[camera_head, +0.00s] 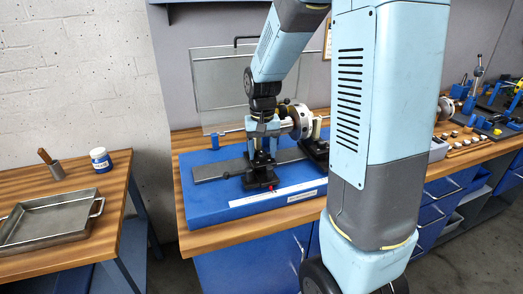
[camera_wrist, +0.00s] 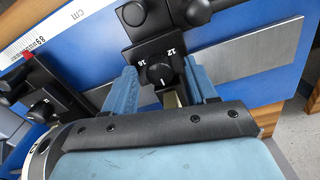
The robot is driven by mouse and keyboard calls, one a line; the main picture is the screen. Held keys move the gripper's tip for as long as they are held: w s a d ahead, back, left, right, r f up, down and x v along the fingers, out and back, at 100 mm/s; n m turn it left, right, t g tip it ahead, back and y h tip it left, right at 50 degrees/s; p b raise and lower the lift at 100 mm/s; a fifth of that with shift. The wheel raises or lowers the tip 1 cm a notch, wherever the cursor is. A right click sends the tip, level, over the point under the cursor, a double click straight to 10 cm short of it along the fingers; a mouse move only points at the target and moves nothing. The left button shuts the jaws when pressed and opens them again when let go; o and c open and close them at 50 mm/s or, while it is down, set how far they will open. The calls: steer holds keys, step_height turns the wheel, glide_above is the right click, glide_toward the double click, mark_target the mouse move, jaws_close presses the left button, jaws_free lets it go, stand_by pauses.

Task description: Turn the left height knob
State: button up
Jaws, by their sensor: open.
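A black round height knob (camera_wrist: 160,75) with a white mark sits on a black block with the numbers 12 and 16, in the wrist view. My gripper (camera_wrist: 163,88) is open, with one blue finger on each side of the knob. I cannot tell whether the fingers touch it. The head view shows my gripper (camera_head: 262,165) down at the black stand on the blue balancing base (camera_head: 210,205); the knob is hidden there. A second black block (camera_wrist: 40,95) with a red pointer stands to the left in the wrist view.
A white centimetre scale (camera_wrist: 50,28) runs along the blue base. The rotor (camera_head: 300,120) is right of my gripper in the head view, with a clear guard panel (camera_head: 218,85) behind. A metal tray (camera_head: 50,222) lies on the left table.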

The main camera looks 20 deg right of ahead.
mark_target(262, 153)
steer(key=shift+c, duration=0.2)
steer(key=c, duration=1)
steer(key=shift+m, duration=0.8)
steer(key=o, duration=1)
steer(key=shift+o, duration=0.2)
step_height(262, 153, up, 14)
steer(key=shift+f, duration=0.15)
